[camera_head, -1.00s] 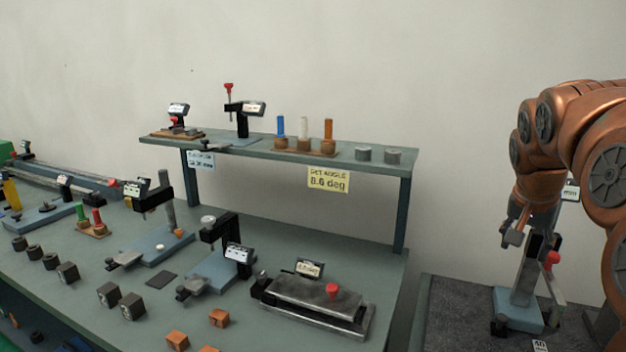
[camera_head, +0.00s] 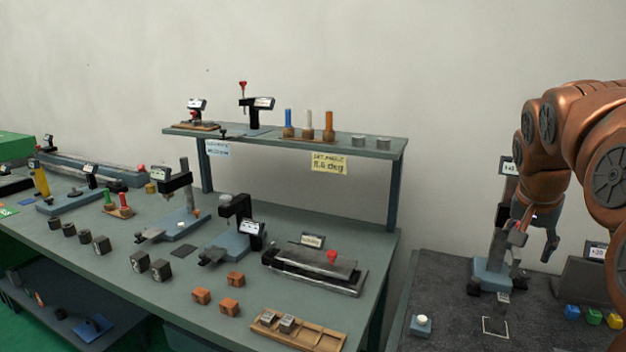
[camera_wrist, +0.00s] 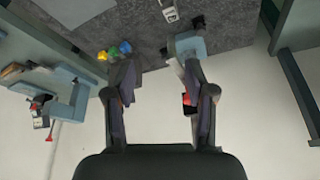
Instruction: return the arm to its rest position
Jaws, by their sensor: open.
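My gripper (camera_head: 535,238) hangs at the end of my copper arm on the right of the head view, above the dark-topped bench (camera_head: 450,300). It is open, its two fingers apart. In the wrist view my gripper (camera_wrist: 158,82) shows both fingers spread with nothing held between them. A gauge stand with a blue base (camera_head: 491,275) stands on the dark bench, behind and left of the gripper in the head view. In the wrist view the blue base (camera_wrist: 186,45) shows just beyond the right fingertip; I cannot tell the gap.
Blue, green and yellow cubes (camera_head: 593,316) lie on the dark bench beside a grey stand (camera_head: 585,280). A white-topped button block (camera_head: 421,324) is near its left edge. The green-grey workbench (camera_head: 130,250) on the left carries several gauges, blocks and a wooden tray (camera_head: 297,331).

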